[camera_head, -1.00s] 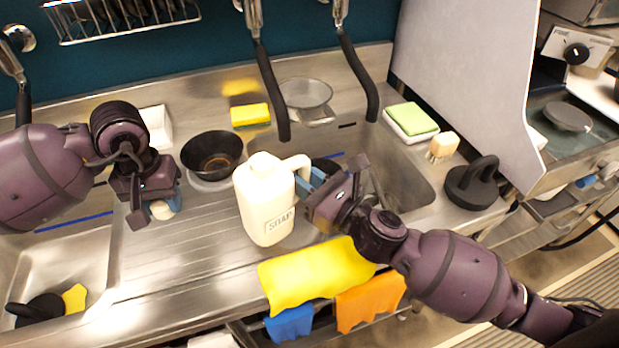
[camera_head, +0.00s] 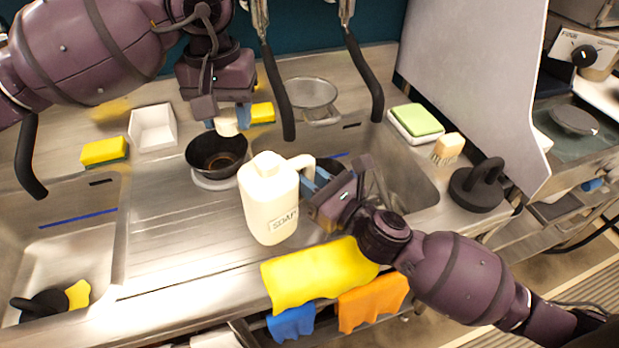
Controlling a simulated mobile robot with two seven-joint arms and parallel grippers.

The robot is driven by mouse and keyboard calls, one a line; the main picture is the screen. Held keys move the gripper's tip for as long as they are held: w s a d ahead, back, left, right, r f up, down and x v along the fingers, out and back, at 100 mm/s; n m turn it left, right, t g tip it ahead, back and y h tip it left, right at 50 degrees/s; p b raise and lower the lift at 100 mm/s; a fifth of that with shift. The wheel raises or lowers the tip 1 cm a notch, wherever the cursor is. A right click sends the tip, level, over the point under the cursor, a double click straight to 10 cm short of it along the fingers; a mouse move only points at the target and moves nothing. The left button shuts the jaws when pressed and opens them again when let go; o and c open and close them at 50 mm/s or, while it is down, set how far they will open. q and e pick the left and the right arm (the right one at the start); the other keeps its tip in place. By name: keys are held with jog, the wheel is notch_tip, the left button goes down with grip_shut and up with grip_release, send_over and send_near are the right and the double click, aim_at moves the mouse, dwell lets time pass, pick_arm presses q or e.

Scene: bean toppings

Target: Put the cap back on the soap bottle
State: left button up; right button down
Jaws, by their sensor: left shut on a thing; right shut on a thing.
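The cream soap bottle (camera_head: 268,204) stands upright near the front of the steel counter, with its neck uncovered at the top. My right gripper (camera_head: 316,180) is shut on the bottle's handle from the right. My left gripper (camera_head: 227,120) is shut on the small cream cap (camera_head: 227,127). It holds the cap above the black bowl, up and to the left of the bottle neck and apart from it. The fingers partly hide the cap.
A black bowl (camera_head: 214,158) stands behind and left of the bottle. Two black-handled taps (camera_head: 277,95) hang behind it. A sink basin (camera_head: 405,185) lies to the right. A yellow cloth (camera_head: 315,275) hangs over the front edge.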

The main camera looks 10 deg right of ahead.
pick_arm(q)
notch_tip(320, 180, up, 4)
jog(key=n, duration=0.2)
send_over(267, 161)
jog(key=w, duration=0.3)
jog(key=s+n, duration=0.1)
jog(key=s+d+n, duration=0.1)
jog(key=shift+s+n, duration=0.35)
jog(key=shift+n, duration=0.05)
jog(key=shift+s+a+n, duration=0.25)
jog(key=shift+n, duration=0.75)
jog(key=shift+n+y, duration=0.3)
jog(key=shift+n, duration=0.5)
jog(key=shift+a+f, duration=0.1)
jog(key=shift+f, duration=0.05)
jog(key=shift+w+a+f, duration=0.1)
jog(key=shift+f, duration=1.75)
jog(key=shift+f, duration=0.1)
jog(key=shift+f, duration=0.8)
